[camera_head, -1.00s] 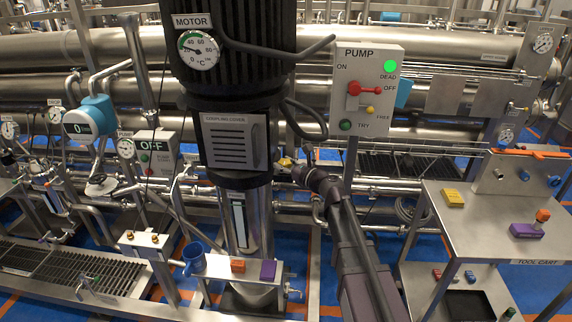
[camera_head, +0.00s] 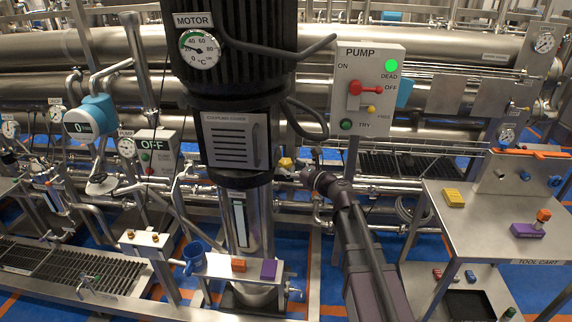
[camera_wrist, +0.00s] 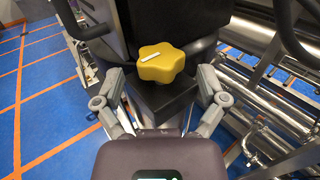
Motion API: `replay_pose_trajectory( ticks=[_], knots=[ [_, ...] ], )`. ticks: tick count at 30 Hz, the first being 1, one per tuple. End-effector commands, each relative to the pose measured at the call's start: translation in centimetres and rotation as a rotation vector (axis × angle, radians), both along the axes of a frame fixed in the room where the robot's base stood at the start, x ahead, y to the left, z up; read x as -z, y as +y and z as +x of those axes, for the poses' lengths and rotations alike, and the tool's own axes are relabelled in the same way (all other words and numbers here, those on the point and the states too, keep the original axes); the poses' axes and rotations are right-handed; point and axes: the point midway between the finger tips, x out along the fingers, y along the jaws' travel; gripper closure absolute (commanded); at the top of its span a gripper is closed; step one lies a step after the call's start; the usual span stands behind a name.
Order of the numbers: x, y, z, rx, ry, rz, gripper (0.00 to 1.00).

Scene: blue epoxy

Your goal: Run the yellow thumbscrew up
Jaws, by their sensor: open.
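The yellow thumbscrew (camera_wrist: 161,63) is a lobed knob with a white mark on its top, seated on a dark block (camera_wrist: 162,100) in the wrist view. In the head view it is a small yellow spot (camera_head: 286,162) just right of the pump column. My gripper (camera_wrist: 168,48) is open, with its fingers spread on either side of the thumbscrew and no visible contact. In the head view my gripper (camera_head: 294,168) is beside the thumbscrew, small and partly hidden by my wrist. The screw's shaft is hidden.
The motor (camera_head: 235,50) and its coupling cover (camera_head: 235,141) stand close on the left. The pump switch panel (camera_head: 370,90) is above my arm. Steel pipes (camera_wrist: 285,110) run close by on the right of the wrist view. A tool cart (camera_head: 480,225) stands at right.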

Motion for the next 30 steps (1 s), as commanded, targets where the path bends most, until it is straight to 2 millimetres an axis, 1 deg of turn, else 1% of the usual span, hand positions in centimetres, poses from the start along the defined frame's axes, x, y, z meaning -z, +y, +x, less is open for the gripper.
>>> replay_pose_trajectory(
  ticks=[1,6,9,15,21,30],
  knots=[
    [0.0,-0.7,-0.7,0.001,0.0,0.0,0.09],
    [0.0,-2.8,-2.5,0.001,0.0,0.0,0.09],
    [0.0,-4.1,-3.5,0.002,0.0,0.0,0.09],
    [0.0,-6.1,-5.0,0.001,0.0,0.0,0.09],
    [0.0,-6.9,-5.7,-0.001,0.0,0.0,0.09],
    [0.0,-7.0,-5.7,-0.001,0.0,0.0,0.09]
  ],
)
